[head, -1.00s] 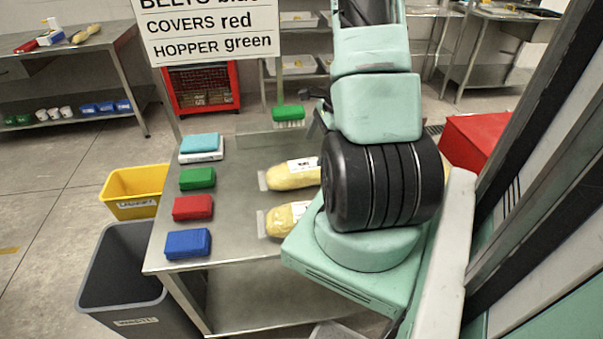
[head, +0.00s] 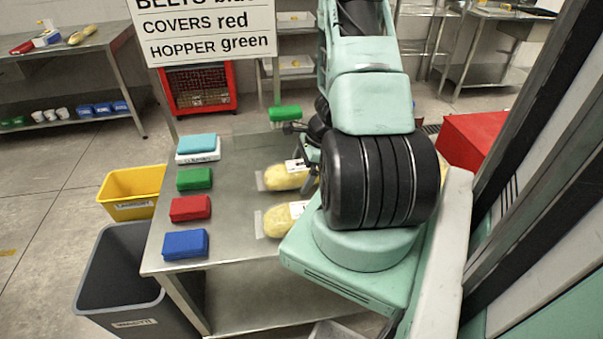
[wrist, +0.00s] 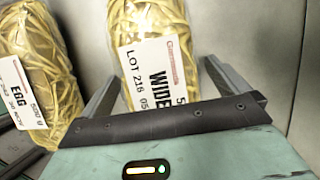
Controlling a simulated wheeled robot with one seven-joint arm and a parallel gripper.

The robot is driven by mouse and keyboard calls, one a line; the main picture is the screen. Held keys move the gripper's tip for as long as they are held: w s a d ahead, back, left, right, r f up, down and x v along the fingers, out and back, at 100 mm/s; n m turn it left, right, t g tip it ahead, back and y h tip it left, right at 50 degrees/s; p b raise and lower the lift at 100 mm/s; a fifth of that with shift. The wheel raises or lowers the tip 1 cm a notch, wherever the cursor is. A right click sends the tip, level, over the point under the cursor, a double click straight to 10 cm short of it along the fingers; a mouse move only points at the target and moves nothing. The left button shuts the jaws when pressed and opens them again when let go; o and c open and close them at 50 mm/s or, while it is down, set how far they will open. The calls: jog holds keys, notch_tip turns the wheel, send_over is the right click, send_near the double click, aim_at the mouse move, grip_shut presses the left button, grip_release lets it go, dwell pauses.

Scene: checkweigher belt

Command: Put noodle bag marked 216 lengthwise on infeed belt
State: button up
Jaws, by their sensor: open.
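In the wrist view, a clear bag of yellow noodles with a white label reading LOT 216 and WIDE (wrist: 150,30) lies between the spread fingers of my gripper (wrist: 161,75). The fingers are open, one on each side of the label end; I cannot tell if they touch it. A second noodle bag, labelled EGG (wrist: 38,65), lies to its left. In the head view, two noodle bags lie on the steel table, a far one (head: 283,179) and a near one (head: 276,221). My gripper (head: 308,163) is at the far bag, partly hidden by my arm. I see no infeed belt.
On the steel table (head: 235,250), blue (head: 186,244), red (head: 191,208) and green (head: 194,179) blocks line the left side, with a turquoise one (head: 197,142) behind. A green brush (head: 284,113) is at the back. Yellow (head: 130,190) and grey (head: 120,290) bins stand left.

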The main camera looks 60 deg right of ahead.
jog(key=c, duration=1.3)
jog(key=shift+r, duration=0.15)
